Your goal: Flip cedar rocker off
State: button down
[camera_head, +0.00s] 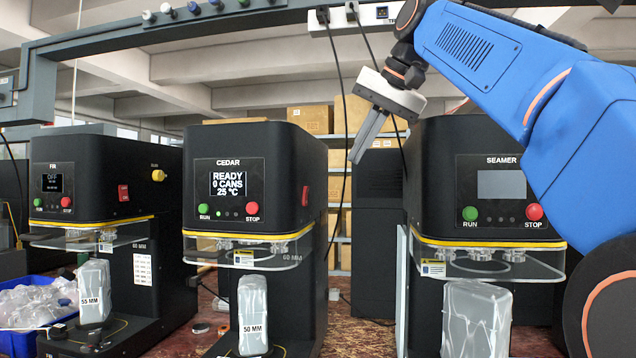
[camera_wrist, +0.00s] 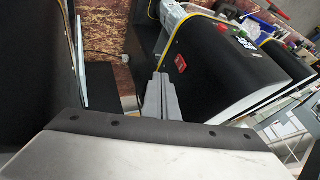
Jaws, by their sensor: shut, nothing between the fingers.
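The CEDAR machine (camera_head: 240,185) is the black one in the middle of the head view. Its display (camera_head: 230,182) reads READY, 0 CANS, 25 °C. Its red rocker (camera_head: 305,196) is on its right side wall. A red rocker on a black side wall also shows in the wrist view (camera_wrist: 180,63), just right of the fingertips. My gripper (camera_head: 355,158) is shut and empty, pointing down between the CEDAR and SEAMER machines, apart from the rocker. Its fingers show in the wrist view (camera_wrist: 158,80).
The FIR machine (camera_head: 100,180) stands left, its display reading OFF. The SEAMER machine (camera_head: 490,180) stands right with a blank display. Clear guards (camera_head: 250,255) jut out below the heads. A rail (camera_head: 180,30) with hanging cables (camera_head: 345,80) runs overhead. A blue crate (camera_head: 40,312) sits lower left.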

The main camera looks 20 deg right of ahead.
jog(key=shift+w+r, duration=0.15)
jog(key=shift+r, duration=0.15)
jog(key=shift+f, duration=0.1)
send_near(306, 196)
jog(key=w+f, duration=0.4)
jog(key=shift+w+d+f, duration=0.25)
jog(key=shift+w, duration=0.05)
dwell(0.6)
